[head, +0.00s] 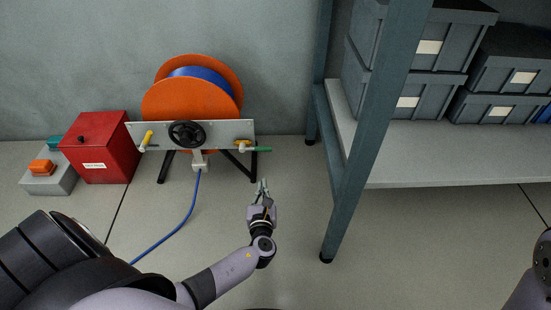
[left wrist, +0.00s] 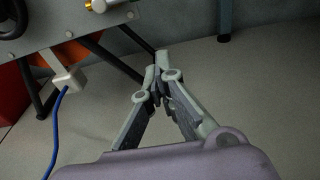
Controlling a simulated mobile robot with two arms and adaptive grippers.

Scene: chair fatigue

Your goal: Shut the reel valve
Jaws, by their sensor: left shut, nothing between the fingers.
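An orange hose reel (head: 192,98) with blue hose stands by the wall behind a grey metal panel (head: 222,130). The panel carries a black handwheel (head: 187,134), a yellow lever (head: 147,138) at its left end and a green-handled lever (head: 258,149) at its right end, lying roughly level. Which of these is the reel valve, I cannot tell. My left gripper (head: 262,186) is shut and empty, apart from and in front of the green lever. Its fingertips meet in the left wrist view (left wrist: 157,76), where the panel (left wrist: 60,30) shows only in part. My right gripper is out of view.
A blue hose (head: 188,213) runs from the white fitting (head: 200,162) along the floor. A red box (head: 100,147) and a grey box with an orange top (head: 48,175) stand left. A shelf post (head: 358,165) rises right of my left gripper. The floor between is clear.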

